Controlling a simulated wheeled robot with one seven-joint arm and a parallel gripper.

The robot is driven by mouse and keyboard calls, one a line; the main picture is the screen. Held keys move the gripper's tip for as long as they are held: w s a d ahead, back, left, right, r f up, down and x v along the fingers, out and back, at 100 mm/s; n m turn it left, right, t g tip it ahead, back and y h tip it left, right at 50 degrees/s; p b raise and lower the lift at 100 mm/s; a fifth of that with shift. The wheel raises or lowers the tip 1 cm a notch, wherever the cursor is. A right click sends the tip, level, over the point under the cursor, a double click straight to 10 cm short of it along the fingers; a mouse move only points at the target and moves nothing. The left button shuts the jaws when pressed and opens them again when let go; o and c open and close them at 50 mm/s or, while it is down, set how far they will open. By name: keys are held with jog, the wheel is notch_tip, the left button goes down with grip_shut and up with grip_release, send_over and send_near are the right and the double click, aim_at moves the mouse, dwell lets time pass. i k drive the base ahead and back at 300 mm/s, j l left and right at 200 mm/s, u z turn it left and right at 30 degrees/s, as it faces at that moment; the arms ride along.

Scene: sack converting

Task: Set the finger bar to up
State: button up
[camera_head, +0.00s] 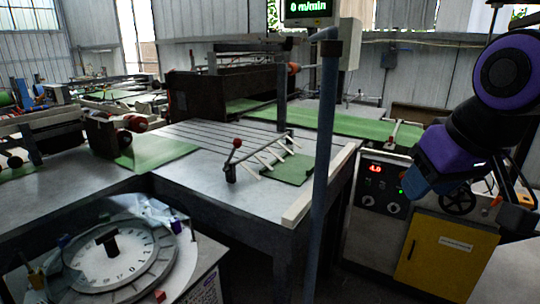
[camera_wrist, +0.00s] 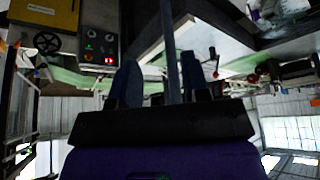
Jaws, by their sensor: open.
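The finger bar (camera_head: 262,150) is on the grey table in the head view, a thin dark bar with several pale fingers slanting down toward the table top and a green sheet (camera_head: 288,169). A lever with a red ball knob (camera_head: 237,143) stands at its near left end, above a dark post (camera_head: 230,173). My gripper (camera_head: 512,200) is at the right side of the head view, well apart from the bar. In the upside-down wrist view, my gripper (camera_wrist: 160,82) is open with nothing visible between its fingers. The small red knob (camera_wrist: 212,50) also shows there, right of the fingers.
A blue-grey upright pole (camera_head: 323,130) stands between my gripper and the finger bar. A control panel (camera_head: 383,185) and yellow cabinet door (camera_head: 445,258) are below my arm. A round dial machine (camera_head: 110,258) is at the front left. A display (camera_head: 308,7) hangs above.

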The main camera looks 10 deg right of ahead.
aim_at(237, 143)
jog(key=i+u, duration=0.2)
jog(key=i, duration=0.4)
jog(key=i+l+u, duration=0.2)
jog(key=i, duration=0.35)
